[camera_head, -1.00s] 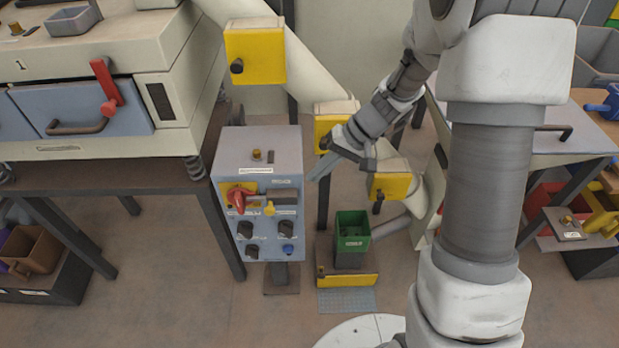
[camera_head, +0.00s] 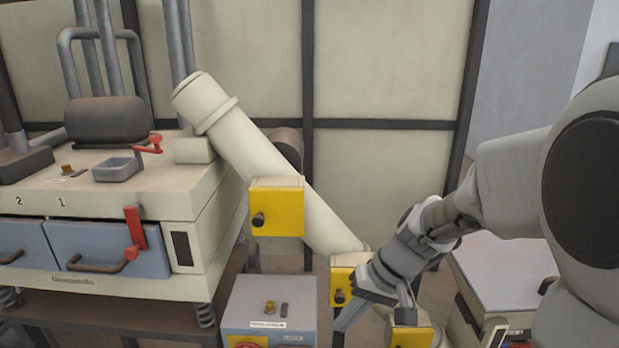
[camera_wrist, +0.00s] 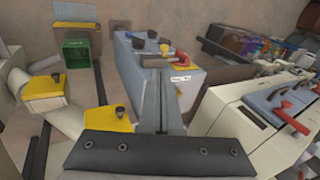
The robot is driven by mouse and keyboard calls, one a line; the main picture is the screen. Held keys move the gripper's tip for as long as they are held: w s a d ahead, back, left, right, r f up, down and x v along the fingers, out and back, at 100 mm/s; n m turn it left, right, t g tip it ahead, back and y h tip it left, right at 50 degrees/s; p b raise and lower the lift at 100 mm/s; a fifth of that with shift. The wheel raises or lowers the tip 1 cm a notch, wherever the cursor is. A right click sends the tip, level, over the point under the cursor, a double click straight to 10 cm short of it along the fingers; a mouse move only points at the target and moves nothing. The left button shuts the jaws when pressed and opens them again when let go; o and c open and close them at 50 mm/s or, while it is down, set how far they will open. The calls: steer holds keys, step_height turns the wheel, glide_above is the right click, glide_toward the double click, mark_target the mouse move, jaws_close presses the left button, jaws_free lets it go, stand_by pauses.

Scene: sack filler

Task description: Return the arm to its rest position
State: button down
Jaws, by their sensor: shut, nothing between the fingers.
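My gripper (camera_head: 350,314) is at the lower middle of the head view, pointing down and left. Its fingers are together with nothing between them. It is just right of the grey control box (camera_head: 268,308) and in front of a yellow box on the slanted pipe. In the wrist view the closed fingers (camera_wrist: 172,118) reach up from the bottom middle, and the control box (camera_wrist: 150,72) with its red and yellow switch lies beyond them. My arm comes in from the right of the head view.
A cream machine (camera_head: 120,195) with blue drawers and red handles stands left. A cream pipe (camera_head: 300,200) with yellow boxes (camera_head: 277,207) slants down beside my gripper. A pale cabinet (camera_head: 500,268) is at right. A green bin (camera_wrist: 80,55) stands on the floor in the wrist view.

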steer(key=s+d+r+t+h+p, duration=0.1)
steer(key=s+d+r+t+h, duration=0.3)
steer(key=s+r, duration=0.9)
steer(key=s+d+h, duration=0.1)
steer(key=d, duration=0.2)
steer(key=shift+s+d+t+p, duration=0.2)
steer(key=shift+s+t+p, duration=0.1)
steer(key=shift+p, duration=0.1)
steer(key=shift+d+m, duration=0.15)
steer(key=shift+m, duration=0.15)
